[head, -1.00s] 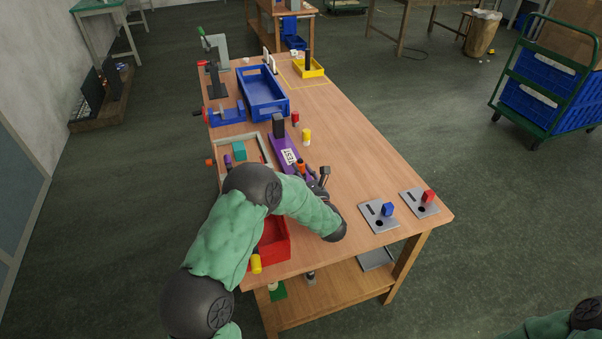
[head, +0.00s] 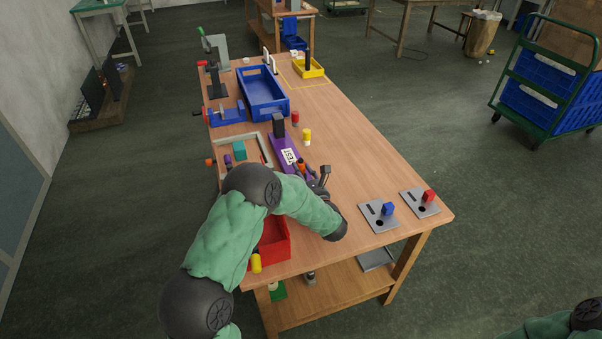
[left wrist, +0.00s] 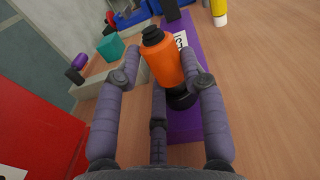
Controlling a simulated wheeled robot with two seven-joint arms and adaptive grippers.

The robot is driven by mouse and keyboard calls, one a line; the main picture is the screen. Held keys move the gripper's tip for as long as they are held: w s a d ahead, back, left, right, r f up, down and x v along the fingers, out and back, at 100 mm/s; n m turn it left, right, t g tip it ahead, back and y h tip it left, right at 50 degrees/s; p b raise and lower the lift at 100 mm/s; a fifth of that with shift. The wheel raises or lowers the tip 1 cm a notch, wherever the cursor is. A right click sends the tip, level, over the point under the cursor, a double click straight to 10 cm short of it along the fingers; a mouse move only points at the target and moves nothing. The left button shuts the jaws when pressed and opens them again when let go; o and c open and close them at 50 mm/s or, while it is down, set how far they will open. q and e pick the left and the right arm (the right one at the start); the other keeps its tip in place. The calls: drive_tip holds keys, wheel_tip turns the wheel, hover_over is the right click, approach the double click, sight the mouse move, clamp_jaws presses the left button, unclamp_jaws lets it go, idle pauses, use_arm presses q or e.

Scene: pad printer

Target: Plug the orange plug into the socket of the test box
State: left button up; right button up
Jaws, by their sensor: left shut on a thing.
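The orange plug (left wrist: 166,66) stands between the fingers of my left gripper (left wrist: 160,78) in the left wrist view. It is an orange cylinder with a black end. The gripper is shut on it; in the head view the gripper (head: 318,180) is at the near end of the test box. The plug shows there as a small orange spot (head: 301,163). The purple test box (head: 280,146) has a white TEST label and a black block at its far end. A black round part is just below the plug over the box; I cannot tell whether the plug is seated in the socket. My right gripper is out of view.
A red bin (head: 283,249) is left of the gripper. A grey-rimmed tray (head: 265,150) lies beside the test box. A yellow-and-white cylinder (head: 307,135) and a red one (head: 295,118) stand nearby. Two grey plates (head: 374,221) lie at the right; the table between is clear.

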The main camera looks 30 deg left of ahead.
use_arm(q)
drive_tip(key=shift+d+f+h, duration=0.25)
drive_tip(key=shift+f+h, duration=0.05)
drive_tip(key=shift+f, duration=0.6)
drive_tip(key=shift+s+f, duration=0.4)
drive_tip(key=shift+f, duration=0.35)
idle(3.5)
drive_tip(key=shift+w+r, duration=0.15)
drive_tip(key=shift+r, duration=0.2)
idle(0.3)
drive_tip(key=o, duration=1.2)
drive_tip(key=shift+d, duration=0.1)
drive_tip(key=v, duration=0.6)
drive_tip(key=r+v, duration=0.1)
drive_tip(key=v, duration=0.3)
drive_tip(key=shift+r, duration=0.1)
drive_tip(key=shift+s+d+r, duration=0.15)
drive_tip(key=shift+s+d, duration=0.25)
drive_tip(key=shift+d, duration=0.05)
